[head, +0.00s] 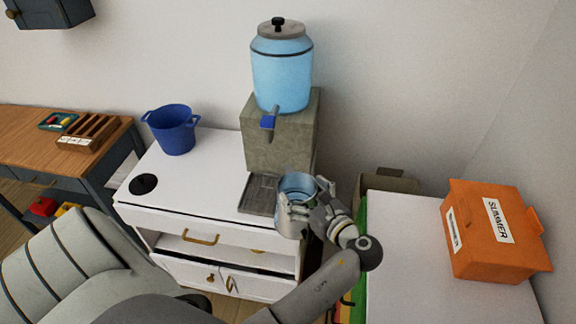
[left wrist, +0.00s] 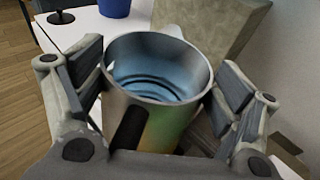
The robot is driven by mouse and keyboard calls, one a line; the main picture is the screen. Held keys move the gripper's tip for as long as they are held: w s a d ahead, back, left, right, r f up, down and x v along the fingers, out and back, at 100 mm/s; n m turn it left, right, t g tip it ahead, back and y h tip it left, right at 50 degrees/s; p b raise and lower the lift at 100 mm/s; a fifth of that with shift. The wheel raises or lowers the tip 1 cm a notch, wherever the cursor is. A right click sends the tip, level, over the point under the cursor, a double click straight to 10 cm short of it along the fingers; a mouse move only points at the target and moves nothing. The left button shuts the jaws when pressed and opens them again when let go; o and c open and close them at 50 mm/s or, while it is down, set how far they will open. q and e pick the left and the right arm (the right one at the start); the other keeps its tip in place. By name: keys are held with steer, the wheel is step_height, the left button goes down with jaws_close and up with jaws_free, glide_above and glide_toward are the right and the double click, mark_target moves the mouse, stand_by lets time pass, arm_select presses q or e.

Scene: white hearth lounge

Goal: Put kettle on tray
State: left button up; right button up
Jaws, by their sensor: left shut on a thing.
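The kettle (head: 296,186) is an open-topped metal vessel with bluish liquid or a blue-tinted inside. My left gripper (head: 305,202) is shut around its sides and holds it upright. In the left wrist view the kettle (left wrist: 160,70) stands between the two fingers, with a dark upright strip on its near side. The tray (head: 256,196) is a grey metal drip tray on the white cabinet, in front of the stone dispenser stand. The kettle is at the tray's right end and hides part of it; I cannot tell whether they touch. My right gripper is not in view.
A blue bucket (head: 174,130) is on the white cabinet (head: 200,186), whose middle is clear. An orange box (head: 480,245) sits on the right-hand white surface.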

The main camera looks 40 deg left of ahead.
mark_target(291, 177)
arm_select(q)
steer(key=b+x, duration=1.5)
steer(key=x, duration=0.2)
steer(key=shift+w, duration=0.45)
steer(key=o, duration=1.9)
steer(key=shift+s+d+f, duration=0.1)
steer(key=shift+f, duration=0.05)
steer(key=v, duration=1.2)
